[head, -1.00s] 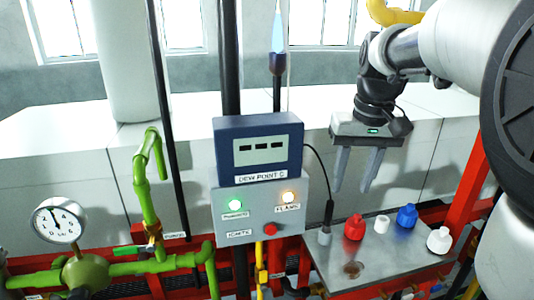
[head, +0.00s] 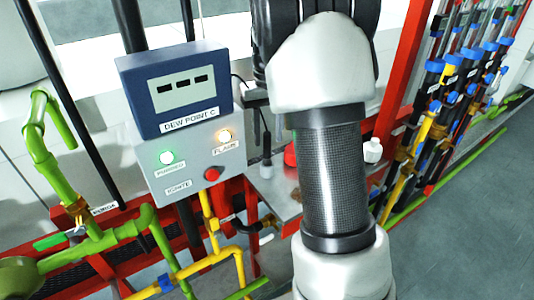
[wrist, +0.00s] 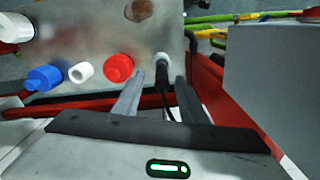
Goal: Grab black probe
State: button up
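The black probe (head: 266,142) stands upright in a grey holder on the metal shelf (head: 275,196), below and right of the dew point meter (head: 172,85). In the wrist view the probe (wrist: 162,76) shows between the two finger lines, its thin cable running back toward my gripper. My gripper (wrist: 158,92) is open, with one grey finger on each side of the probe and gaps showing. I cannot tell how far the fingertips are above it. In the head view my arm hides most of the gripper.
Beside the probe on the shelf are a red cap (wrist: 118,68), a white cap (wrist: 81,72) and a blue cap (wrist: 45,77). Another white piece (wrist: 15,27) is farther left. A red frame bar (wrist: 207,85) runs close by. Green and yellow pipes stand around the shelf.

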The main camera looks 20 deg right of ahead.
aim_at(267, 151)
jog(key=shift+a+f, duration=0.15)
jog(key=shift+f, duration=2.95)
jog(key=shift+c, duration=0.4)
grip_shut()
